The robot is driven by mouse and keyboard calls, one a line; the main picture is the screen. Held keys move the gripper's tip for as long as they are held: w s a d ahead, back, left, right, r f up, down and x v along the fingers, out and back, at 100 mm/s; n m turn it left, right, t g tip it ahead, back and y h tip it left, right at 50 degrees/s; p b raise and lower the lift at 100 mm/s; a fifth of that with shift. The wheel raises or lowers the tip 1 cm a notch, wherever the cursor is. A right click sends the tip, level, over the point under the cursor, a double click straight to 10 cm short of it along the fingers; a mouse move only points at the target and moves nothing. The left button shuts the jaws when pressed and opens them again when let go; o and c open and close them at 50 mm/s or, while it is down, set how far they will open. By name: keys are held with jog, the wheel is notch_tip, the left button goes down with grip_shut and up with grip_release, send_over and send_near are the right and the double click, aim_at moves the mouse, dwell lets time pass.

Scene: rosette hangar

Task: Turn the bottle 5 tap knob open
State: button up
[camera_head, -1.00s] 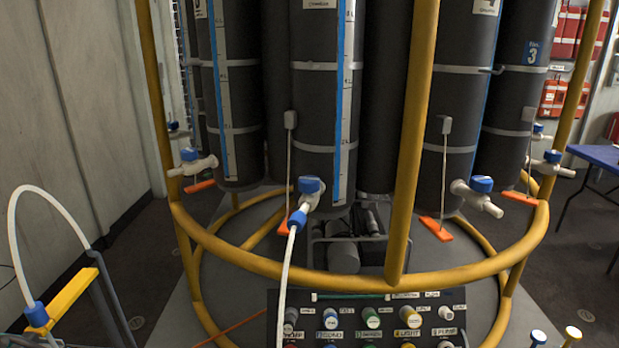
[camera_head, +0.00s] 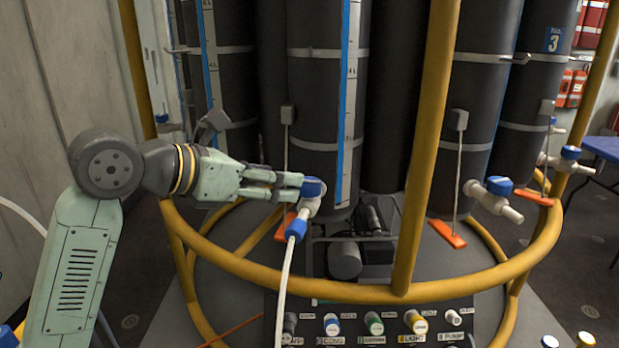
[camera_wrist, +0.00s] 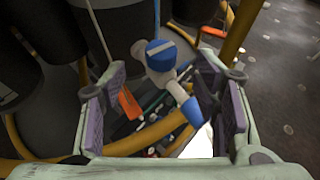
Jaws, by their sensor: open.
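A white tap with a blue knob (camera_head: 313,186) sticks out low on the front of a dark bottle (camera_head: 310,100) with a blue-edged scale strip. Its number is not readable here, so I cannot confirm it is bottle 5. A white hose (camera_head: 285,280) with a blue fitting (camera_head: 297,230) hangs from the tap. My gripper (camera_head: 297,187) reaches in from the left, its fingertips at the knob. In the wrist view the knob (camera_wrist: 161,55) lies between the spread fingers of my gripper (camera_wrist: 160,68), near the tips. I cannot tell whether a finger touches it.
A yellow ring rail (camera_head: 270,270) and upright post (camera_head: 425,150) stand in front of the bottles. Another blue-knobbed tap (camera_head: 495,188) is to the right. A control panel (camera_head: 375,325) with coloured buttons is below. A blue table (camera_head: 603,148) is at far right.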

aim_at(308, 182)
jog(key=p+x, duration=0.2)
jog(key=x, duration=0.6)
jog(key=shift+w+d+f, duration=0.1)
jog(key=shift+w+d, duration=0.1)
jog(key=shift+d, duration=0.1)
jog(key=shift+c, duration=0.3)
jog(key=c, duration=1.1)
